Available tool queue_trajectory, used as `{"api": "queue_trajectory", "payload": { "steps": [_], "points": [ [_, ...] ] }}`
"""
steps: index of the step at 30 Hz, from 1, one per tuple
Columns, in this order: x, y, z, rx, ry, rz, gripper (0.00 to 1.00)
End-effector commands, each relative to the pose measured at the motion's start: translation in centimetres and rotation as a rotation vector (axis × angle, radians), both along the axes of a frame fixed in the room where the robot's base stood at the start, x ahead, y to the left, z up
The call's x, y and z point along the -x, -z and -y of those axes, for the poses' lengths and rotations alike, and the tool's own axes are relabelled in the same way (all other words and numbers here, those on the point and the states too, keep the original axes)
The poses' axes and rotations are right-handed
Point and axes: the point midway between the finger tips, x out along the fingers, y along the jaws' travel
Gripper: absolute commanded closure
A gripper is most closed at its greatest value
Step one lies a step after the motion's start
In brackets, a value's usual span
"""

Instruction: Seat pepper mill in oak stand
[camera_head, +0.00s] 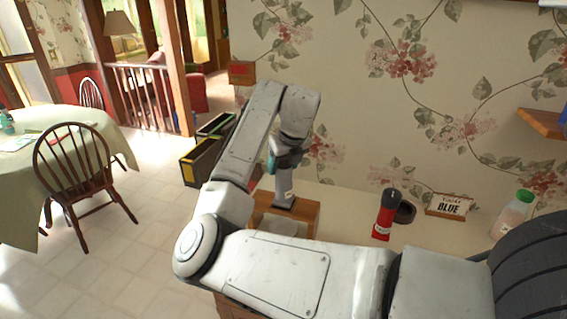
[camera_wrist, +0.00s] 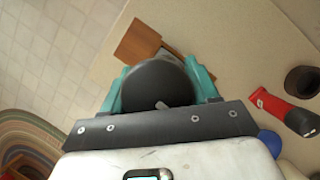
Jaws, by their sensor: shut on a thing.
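My gripper (camera_wrist: 160,85) has teal fingers on either side of a dark, round-topped thing (camera_wrist: 157,84) and is shut on it. In the head view my gripper (camera_head: 284,168) is above the wooden stand (camera_head: 312,212), with a grey labelled body (camera_head: 283,198) below the fingers. I take this for the pepper mill; its label is too small to read. The stand also shows in the wrist view (camera_wrist: 135,42), partly hidden by the held thing. I cannot tell whether the mill's base touches the stand.
A red, black-topped labelled cylinder (camera_head: 384,218) stands beside a dark round cup (camera_head: 405,212) to the right. A sign reading "BLUE" (camera_head: 449,205) and a green-capped bottle (camera_head: 512,214) are farther right. The counter (camera_head: 345,205) is clear between stand and red cylinder.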

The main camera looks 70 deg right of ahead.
Motion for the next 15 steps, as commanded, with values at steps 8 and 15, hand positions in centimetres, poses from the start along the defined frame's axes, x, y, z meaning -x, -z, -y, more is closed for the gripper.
{"api": "queue_trajectory", "payload": {
  "steps": [8,15],
  "points": [
    [0.0,0.7,0.0,0.001,0.0,0.001,0.86],
    [0.0,1.2,0.0,0.001,0.0,0.001,0.86]
  ]
}}
